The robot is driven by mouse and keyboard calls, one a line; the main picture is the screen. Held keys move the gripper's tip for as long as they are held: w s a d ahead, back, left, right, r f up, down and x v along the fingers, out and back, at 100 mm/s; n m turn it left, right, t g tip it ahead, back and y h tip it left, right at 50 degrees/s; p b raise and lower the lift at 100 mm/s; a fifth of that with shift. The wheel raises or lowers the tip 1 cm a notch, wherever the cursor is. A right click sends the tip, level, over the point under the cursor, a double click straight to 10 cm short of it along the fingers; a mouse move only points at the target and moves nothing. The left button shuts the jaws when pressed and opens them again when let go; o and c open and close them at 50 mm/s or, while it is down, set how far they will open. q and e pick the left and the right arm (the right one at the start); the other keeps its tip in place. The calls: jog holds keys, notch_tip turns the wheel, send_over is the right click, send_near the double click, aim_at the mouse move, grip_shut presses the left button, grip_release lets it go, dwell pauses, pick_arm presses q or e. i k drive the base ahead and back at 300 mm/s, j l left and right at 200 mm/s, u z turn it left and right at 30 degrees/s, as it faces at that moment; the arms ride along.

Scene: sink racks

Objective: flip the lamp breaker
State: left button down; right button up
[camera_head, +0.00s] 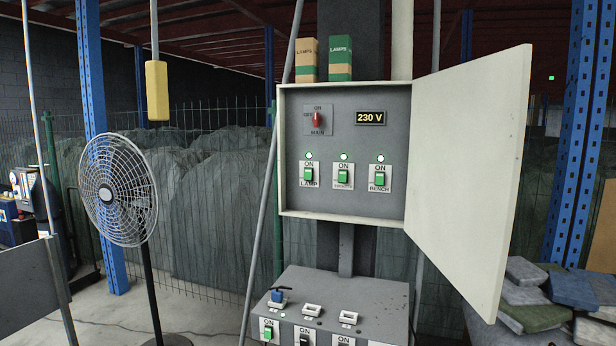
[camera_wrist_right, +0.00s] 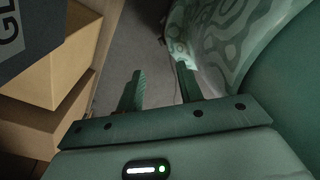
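The lamp breaker (camera_head: 308,174) is the leftmost of three green rocker switches in the open grey panel box (camera_head: 345,205). It reads ON above and LAMP below, and a small light above it glows. The middle breaker (camera_head: 343,177) has a label too blurred to read. The bench breaker (camera_head: 380,179) is at right. Both also read ON, with lit lights. My right gripper (camera_wrist_right: 159,84) shows in the right wrist view with its fingers apart and nothing between them. No breaker shows in that view. My left gripper is in neither view.
The panel door (camera_head: 470,170) stands open to the right. A red main switch (camera_head: 318,119) and a 230 V display sit above the breakers. A lower socket box (camera_head: 345,290) holds a blue plug. A fan (camera_head: 120,190) stands left. Cardboard boxes (camera_wrist_right: 50,80) are beside my right gripper.

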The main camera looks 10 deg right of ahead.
aim_at(308, 172)
jog(key=i+j+z, duration=0.1)
jog(key=i, duration=0.45)
jog(key=i+j+z, duration=0.1)
jog(key=i+j, duration=0.15)
jog(key=i, duration=0.25)
jog(key=i+j+z, duration=0.1)
jog(key=i+j, duration=0.15)
jog(key=i, duration=0.3)
jog(key=i+j+z, duration=0.1)
jog(key=i+j, duration=0.15)
jog(key=i, duration=0.25)
jog(key=i+j, duration=0.1)
jog(key=j, duration=0.15)
jog(key=i+j, duration=0.15)
